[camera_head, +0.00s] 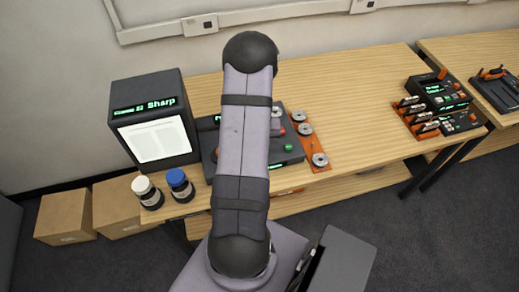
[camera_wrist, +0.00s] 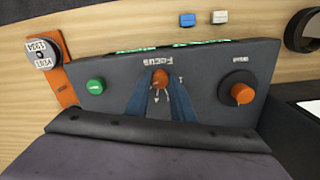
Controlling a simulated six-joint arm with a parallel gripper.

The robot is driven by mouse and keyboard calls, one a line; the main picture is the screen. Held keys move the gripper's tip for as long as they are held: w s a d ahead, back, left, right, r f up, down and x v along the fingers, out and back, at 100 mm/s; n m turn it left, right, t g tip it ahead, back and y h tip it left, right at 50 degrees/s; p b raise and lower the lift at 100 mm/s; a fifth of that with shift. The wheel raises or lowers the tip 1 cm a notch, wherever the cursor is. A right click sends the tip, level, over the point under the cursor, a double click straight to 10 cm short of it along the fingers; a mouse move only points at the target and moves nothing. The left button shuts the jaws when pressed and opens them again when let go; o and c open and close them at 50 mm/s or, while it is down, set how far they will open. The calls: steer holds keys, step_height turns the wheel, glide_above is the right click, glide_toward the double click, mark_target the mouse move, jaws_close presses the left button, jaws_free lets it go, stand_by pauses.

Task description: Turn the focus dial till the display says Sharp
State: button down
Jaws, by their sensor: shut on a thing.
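The dark display unit (camera_head: 155,90) stands at the left of the table. Its green text strip (camera_head: 144,106) reads "Sharp" after a smaller word, above a bright lit screen showing a page. In the wrist view, the orange focus dial (camera_wrist: 160,77) sits on the dark control panel (camera_wrist: 205,72), under an upside-down "Focus" label. My gripper (camera_wrist: 160,88) has its two blue-grey fingers on either side of this dial, shut on it. In the head view my arm hides the gripper and the dial.
A second orange dial (camera_wrist: 242,93) and a green button (camera_wrist: 95,85) flank the focus dial. Reels lie on an orange strip (camera_head: 308,141). Two bottles, one white-capped (camera_head: 147,192) and one blue-capped (camera_head: 180,185), stand at the front edge. The table's middle right is clear.

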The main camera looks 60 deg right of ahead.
steer(key=c, duration=1.5)
jaws_free()
steer(key=shift+c, duration=0.2)
steer(key=shift+r, duration=0.1)
steer(key=shift+r+b, duration=1.25)
steer(key=shift+r, duration=2.35)
